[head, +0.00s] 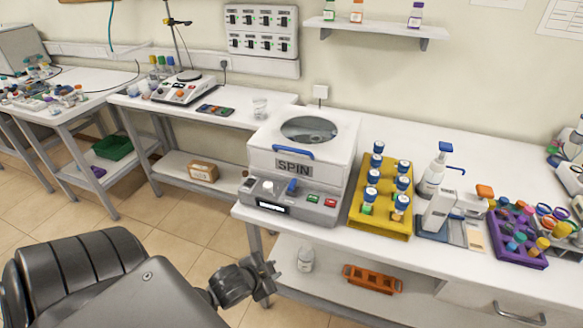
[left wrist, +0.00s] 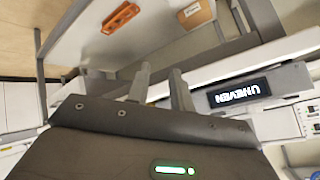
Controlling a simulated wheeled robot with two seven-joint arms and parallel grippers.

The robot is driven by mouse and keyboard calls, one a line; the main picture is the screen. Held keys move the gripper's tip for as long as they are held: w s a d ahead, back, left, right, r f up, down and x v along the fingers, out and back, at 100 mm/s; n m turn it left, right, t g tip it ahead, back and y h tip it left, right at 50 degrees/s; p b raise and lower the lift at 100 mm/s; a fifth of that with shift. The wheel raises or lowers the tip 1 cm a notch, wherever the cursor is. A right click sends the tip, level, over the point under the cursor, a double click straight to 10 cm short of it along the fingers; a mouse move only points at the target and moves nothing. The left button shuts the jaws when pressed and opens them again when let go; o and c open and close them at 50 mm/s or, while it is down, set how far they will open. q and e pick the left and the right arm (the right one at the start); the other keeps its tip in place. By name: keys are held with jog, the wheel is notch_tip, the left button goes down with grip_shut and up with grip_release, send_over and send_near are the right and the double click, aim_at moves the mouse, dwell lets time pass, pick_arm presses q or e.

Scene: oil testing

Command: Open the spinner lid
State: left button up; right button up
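The spinner (head: 265,165) is a white and grey box marked SPIN on the white bench, right of the middle. Its lid (head: 338,138) looks shut, with a round dark window and a blue handle (head: 293,153) along its front edge. My left gripper (head: 265,276) is low in front of the bench, below and apart from the spinner. In the left wrist view, its two fingers (left wrist: 160,84) stand apart with nothing between them. That view also shows the spinner's front display (left wrist: 239,91), reading UNEVEN upside down. My right gripper is out of view.
A yellow rack (head: 380,222) of capped tubes stands close to the spinner's right. Farther right are a white bottle (head: 433,172) and a purple rack (head: 523,257). The bench's lower shelf holds an orange rack (head: 371,279).

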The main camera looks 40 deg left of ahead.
pick_arm(q)
jog(key=w+a+r+m+t, duration=0.2)
jog(key=w+a+r+t, duration=0.1)
jog(key=w+a, duration=0.2)
jog(key=m+t+h, duration=0.5)
jog(key=m+h, duration=0.4)
jog(key=m, duration=0.8)
send_near(291, 149)
jog(key=p+x, duration=0.1)
jog(key=x, duration=0.3)
jog(key=p+x, duration=0.2)
jog(key=x, duration=0.3)
jog(key=shift+w+a+f, duration=0.1)
jog(key=shift+w+f, duration=0.05)
jog(key=shift+w, duration=0.25)
jog(key=shift+w+d, duration=0.2)
jog(key=shift+w, duration=0.15)
grip_shut()
